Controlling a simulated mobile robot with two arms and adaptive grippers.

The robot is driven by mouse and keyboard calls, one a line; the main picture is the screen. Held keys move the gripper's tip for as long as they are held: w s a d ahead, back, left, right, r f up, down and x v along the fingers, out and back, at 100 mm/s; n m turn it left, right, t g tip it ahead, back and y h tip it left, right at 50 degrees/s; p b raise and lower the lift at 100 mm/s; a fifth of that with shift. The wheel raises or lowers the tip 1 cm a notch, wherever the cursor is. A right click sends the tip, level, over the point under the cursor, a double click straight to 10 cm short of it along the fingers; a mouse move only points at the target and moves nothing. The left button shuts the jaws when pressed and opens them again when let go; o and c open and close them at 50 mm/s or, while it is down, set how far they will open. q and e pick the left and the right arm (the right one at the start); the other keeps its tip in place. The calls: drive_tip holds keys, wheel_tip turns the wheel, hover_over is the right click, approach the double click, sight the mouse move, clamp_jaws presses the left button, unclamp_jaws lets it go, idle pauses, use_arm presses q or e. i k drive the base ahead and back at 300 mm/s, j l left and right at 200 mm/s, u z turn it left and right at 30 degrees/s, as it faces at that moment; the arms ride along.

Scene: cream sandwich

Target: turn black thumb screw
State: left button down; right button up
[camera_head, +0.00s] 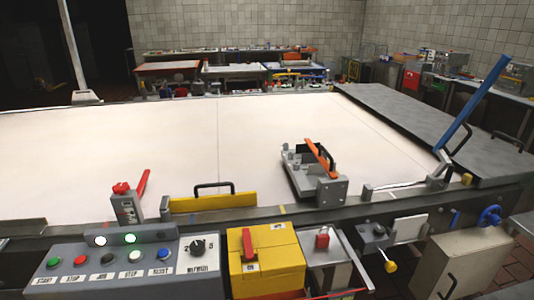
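A small black knob (379,230) sits on a grey bracket on the front rail of the bench, right of centre. It may be the black thumb screw, but it is too small to tell for sure. Another black knob (198,246) is a rotary dial on the white plate of the control panel. Neither of my grippers shows in the head view.
A wide cream table (120,150) fills the middle and is mostly clear. A grey fixture with an orange lever (320,156) stands on it. In front are a button panel (120,282), a yellow box (284,264), a yellow-tipped lever (390,266) and a blue handwheel (489,216).

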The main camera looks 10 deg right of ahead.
sight(379, 231)
drive_tip(key=z, duration=1.25)
